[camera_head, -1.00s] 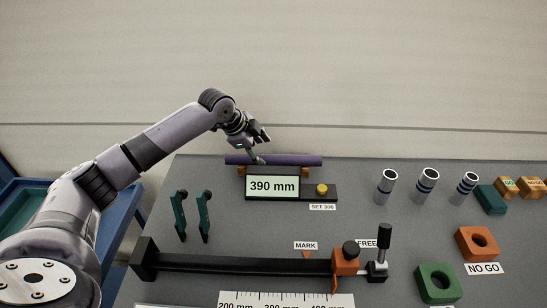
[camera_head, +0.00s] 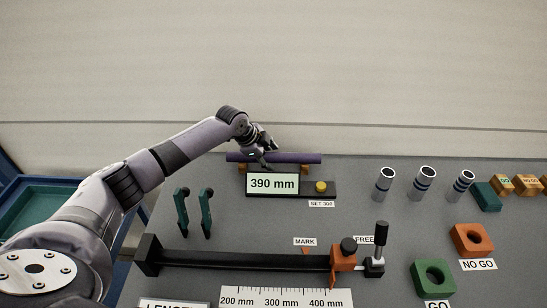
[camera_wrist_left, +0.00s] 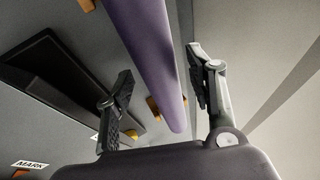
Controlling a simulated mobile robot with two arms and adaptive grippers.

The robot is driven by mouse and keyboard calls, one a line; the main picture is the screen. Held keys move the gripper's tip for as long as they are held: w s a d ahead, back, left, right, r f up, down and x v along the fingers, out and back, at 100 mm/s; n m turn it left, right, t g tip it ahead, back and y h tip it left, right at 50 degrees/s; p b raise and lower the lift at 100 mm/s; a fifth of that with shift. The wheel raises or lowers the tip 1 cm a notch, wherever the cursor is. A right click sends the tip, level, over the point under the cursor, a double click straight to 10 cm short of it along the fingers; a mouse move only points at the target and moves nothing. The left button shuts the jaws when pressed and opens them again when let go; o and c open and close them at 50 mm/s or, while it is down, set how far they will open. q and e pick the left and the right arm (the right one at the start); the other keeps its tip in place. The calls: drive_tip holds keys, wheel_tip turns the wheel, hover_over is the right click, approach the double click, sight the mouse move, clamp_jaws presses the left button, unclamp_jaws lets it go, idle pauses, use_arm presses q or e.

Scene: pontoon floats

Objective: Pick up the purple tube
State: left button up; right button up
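The purple tube (camera_head: 300,157) lies level behind the 390 mm display, on two small orange-brown supports (camera_head: 307,169). My left gripper (camera_head: 266,157) is at the tube, left of its middle, and covers part of it. In the left wrist view the tube (camera_wrist_left: 152,50) runs through the space between the two spread fingers (camera_wrist_left: 163,88). The fingers are open, one on each side of it, with a visible gap; they do not look closed on it. My right gripper is not in view.
The display box (camera_head: 272,184) with a yellow knob (camera_head: 320,187) stands right in front of the tube. Two green upright pieces (camera_head: 206,212) stand left of it. A black rail (camera_head: 240,260) with an orange slider (camera_head: 343,260) lies nearer. Several grey tubes (camera_head: 425,183) stand at right.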

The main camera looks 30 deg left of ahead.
use_arm(q)
drive_tip(key=c, duration=0.8)
clamp_jaws()
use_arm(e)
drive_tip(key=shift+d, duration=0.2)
use_arm(q)
drive_tip(key=shift+r, duration=0.15)
